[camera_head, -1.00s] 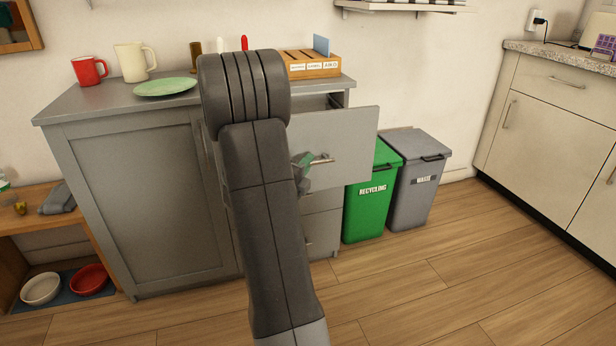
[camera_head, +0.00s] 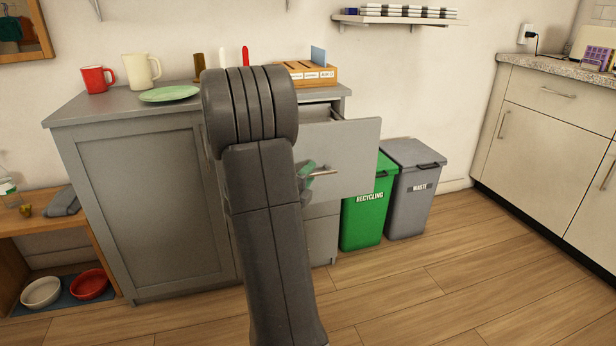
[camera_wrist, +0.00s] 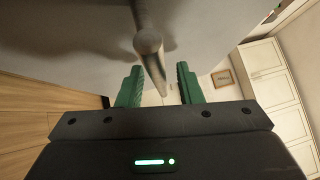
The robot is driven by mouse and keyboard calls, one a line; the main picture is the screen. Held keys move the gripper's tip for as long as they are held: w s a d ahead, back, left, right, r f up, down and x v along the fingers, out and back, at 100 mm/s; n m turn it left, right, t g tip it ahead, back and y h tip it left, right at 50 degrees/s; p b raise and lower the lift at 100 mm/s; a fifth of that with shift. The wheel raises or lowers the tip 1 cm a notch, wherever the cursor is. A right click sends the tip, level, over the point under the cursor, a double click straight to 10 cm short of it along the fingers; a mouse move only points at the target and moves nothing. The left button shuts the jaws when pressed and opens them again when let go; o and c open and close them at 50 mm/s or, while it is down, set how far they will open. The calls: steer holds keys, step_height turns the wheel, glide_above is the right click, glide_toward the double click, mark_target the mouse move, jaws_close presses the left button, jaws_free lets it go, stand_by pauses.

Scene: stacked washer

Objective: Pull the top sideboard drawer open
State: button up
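The top sideboard drawer (camera_head: 350,150) stands out from the grey sideboard (camera_head: 150,210), with a gap showing behind its front. Its bar handle (camera_head: 325,173) is on the drawer front. In the wrist view the bar handle (camera_wrist: 149,45) runs between the green fingers of my gripper (camera_wrist: 160,80). The fingers are apart, with clear space beside the bar; I see no firm grip on it. In the head view my gripper (camera_head: 306,172) is at the left part of the handle, partly hidden by my dark arm.
A green recycling bin (camera_head: 364,215) and a grey waste bin (camera_head: 413,195) stand right of the drawer. A wooden organizer (camera_head: 308,75), green plate (camera_head: 170,93), red mug (camera_head: 97,79) and cream pitcher (camera_head: 140,71) are on the sideboard top. Floor (camera_head: 450,280) in front is clear.

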steer(key=p+v, duration=0.1)
steer(key=v, duration=1.2)
steer(key=shift+s+a+p, duration=0.2)
steer(key=shift+s+p, duration=0.15)
steer(key=b+x, duration=0.1)
steer(key=x, duration=1.3)
steer(key=shift+b, duration=0.3)
steer(key=shift+s, duration=0.2)
